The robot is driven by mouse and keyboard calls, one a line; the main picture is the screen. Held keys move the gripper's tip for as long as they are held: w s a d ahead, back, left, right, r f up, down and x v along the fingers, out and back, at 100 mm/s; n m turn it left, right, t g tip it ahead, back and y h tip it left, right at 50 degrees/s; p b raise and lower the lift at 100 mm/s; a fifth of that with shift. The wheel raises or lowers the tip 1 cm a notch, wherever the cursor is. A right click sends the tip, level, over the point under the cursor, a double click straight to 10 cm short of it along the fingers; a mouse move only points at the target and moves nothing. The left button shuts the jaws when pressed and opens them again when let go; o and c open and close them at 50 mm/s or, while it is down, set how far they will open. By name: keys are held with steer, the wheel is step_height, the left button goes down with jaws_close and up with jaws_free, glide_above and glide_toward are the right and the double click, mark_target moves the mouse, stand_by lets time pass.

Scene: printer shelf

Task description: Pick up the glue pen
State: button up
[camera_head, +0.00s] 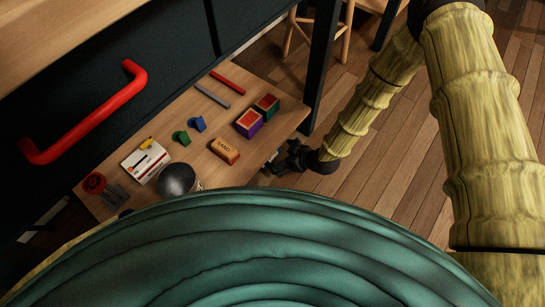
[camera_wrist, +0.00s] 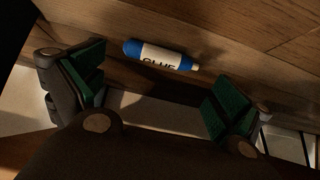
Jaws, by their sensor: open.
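The glue pen (camera_wrist: 160,55) is a blue cylinder with a white label reading GLUE and a pale tip pointing right. It lies on its side on a wooden surface in the wrist view. My gripper (camera_wrist: 158,90) is open, with one green-padded finger at left and one at right. The pen appears between and beyond the fingertips, with no visible contact. In the head view my gripper (camera_head: 284,160) is at the right edge of the wooden shelf (camera_head: 262,83). I cannot make out the pen there.
The shelf holds a sanding block (camera_head: 224,150), coloured boxes (camera_head: 249,123), a red bar (camera_head: 227,82), a grey bar (camera_head: 212,96), a white box (camera_head: 146,160) and a round metal object (camera_head: 176,180). A dark post (camera_head: 321,60) stands at its far right corner. A red handle (camera_head: 85,118) juts out at left.

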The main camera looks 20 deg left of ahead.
mark_target(274, 156)
steer(key=shift+w+b+x, duration=0.2)
steer(key=shift+b+x, duration=1.4)
steer(key=shift+x, duration=0.05)
steer(key=shift+b+x, duration=0.45)
steer(key=shift+x, duration=0.4)
steer(key=shift+r, duration=0.15)
steer(key=c, duration=0.8)
